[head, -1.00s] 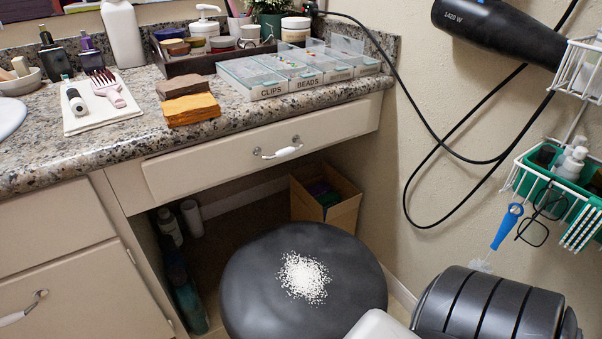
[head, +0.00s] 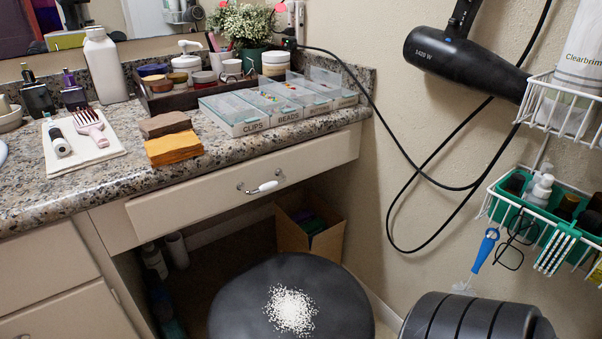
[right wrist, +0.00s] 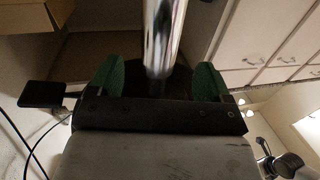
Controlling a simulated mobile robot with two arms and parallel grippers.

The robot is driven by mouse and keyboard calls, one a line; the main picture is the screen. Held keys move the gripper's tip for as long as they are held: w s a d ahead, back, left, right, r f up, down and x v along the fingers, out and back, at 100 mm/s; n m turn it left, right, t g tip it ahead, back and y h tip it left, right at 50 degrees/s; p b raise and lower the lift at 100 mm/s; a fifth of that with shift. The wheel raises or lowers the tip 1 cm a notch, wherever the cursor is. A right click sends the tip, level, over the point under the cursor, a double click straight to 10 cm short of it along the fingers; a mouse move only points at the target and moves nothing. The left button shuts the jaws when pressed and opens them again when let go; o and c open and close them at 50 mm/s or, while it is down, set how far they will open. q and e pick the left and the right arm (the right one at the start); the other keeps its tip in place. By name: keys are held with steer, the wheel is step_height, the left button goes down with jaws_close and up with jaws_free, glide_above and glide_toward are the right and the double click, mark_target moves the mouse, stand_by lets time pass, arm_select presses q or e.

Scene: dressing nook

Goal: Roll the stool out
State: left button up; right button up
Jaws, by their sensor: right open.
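The stool's round black seat (head: 240,300) shows at the bottom of the head view, in front of the knee space under the counter, with a patch of small white grains (head: 291,311) on top. Its lower part is hidden there. In the right wrist view, a chrome post (right wrist: 160,38), apparently the stool's, runs down from the top edge between the green fingers of my right gripper (right wrist: 158,78). The fingers stand apart, one on each side of the post, with gaps. I cannot tell how deep the post sits between them. My left gripper is out of view.
The granite counter (head: 225,155) holds trays, bottles and cloths above a closed drawer (head: 250,185). A cardboard box (head: 292,238) and bottles stand in the knee space. A black cord (head: 395,215) hangs along the right wall near wire baskets (head: 515,208).

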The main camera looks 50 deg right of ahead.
steer(key=s, duration=0.2)
steer(key=shift+s, duration=0.35)
stand_by(0.4)
